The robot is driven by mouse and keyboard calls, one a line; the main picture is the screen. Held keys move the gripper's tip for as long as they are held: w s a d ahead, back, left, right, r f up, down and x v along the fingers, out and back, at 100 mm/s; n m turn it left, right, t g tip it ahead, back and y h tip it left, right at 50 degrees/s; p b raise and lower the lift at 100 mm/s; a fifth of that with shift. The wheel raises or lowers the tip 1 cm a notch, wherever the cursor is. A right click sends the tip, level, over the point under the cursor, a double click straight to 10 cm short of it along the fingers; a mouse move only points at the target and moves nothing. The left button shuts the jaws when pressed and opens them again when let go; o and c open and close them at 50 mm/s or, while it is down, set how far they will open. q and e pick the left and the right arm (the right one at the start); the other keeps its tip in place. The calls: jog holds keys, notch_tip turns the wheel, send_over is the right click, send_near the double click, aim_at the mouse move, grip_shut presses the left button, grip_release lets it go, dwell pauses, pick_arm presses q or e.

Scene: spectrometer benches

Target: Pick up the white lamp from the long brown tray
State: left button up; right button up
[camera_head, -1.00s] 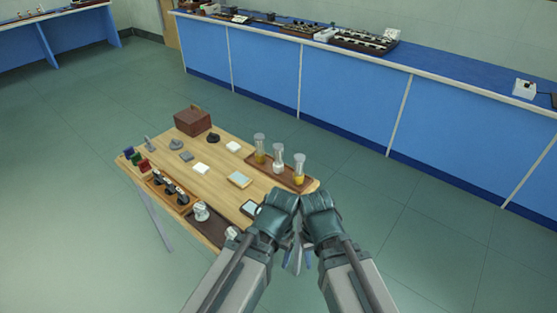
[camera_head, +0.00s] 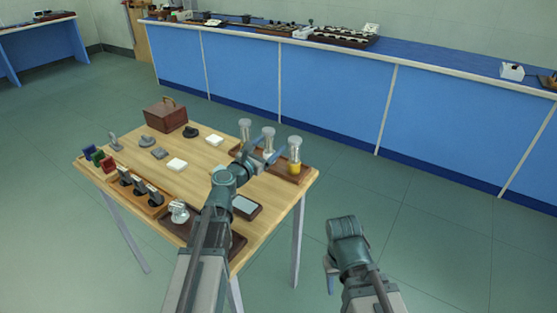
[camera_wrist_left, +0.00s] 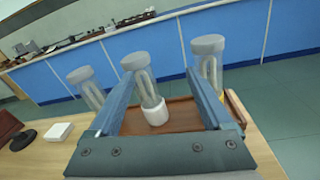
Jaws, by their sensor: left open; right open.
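The white lamp (camera_head: 268,133), a clear tube with a grey cap, is the middle of three lamps on the long brown tray (camera_head: 283,172). In the left wrist view the white lamp (camera_wrist_left: 155,115) shows its white base and stands between the fingers as seen there. My left gripper (camera_head: 261,156) is open and empty, right by the lamp; its fingers partly hide the lamp's lower part in the head view. I cannot tell whether the fingers reach around it. My right gripper (camera_head: 330,275) is open, off the table's right side, low and away from the lamps.
A yellow-based lamp (camera_head: 294,155) stands right of the white one, and another lamp (camera_head: 245,129) stands left. The wooden table (camera_head: 205,152) also holds a brown box (camera_head: 165,114), white blocks and a dark-framed plate (camera_head: 245,207). A blue bench (camera_head: 330,100) stands behind.

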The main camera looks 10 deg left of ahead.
aim_at(273, 131)
pick_arm(q)
jog(key=w+a+n, duration=0.1)
jog(key=w+a+n+y, duration=0.1)
jog(key=shift+a+f+n+t+b, duration=0.1)
jog(key=shift+a+n+t+b, duration=0.2)
jog(key=shift+a+n+t, duration=0.1)
jog(key=shift+x, duration=3.7)
jog(key=shift+d, duration=0.15)
grip_shut()
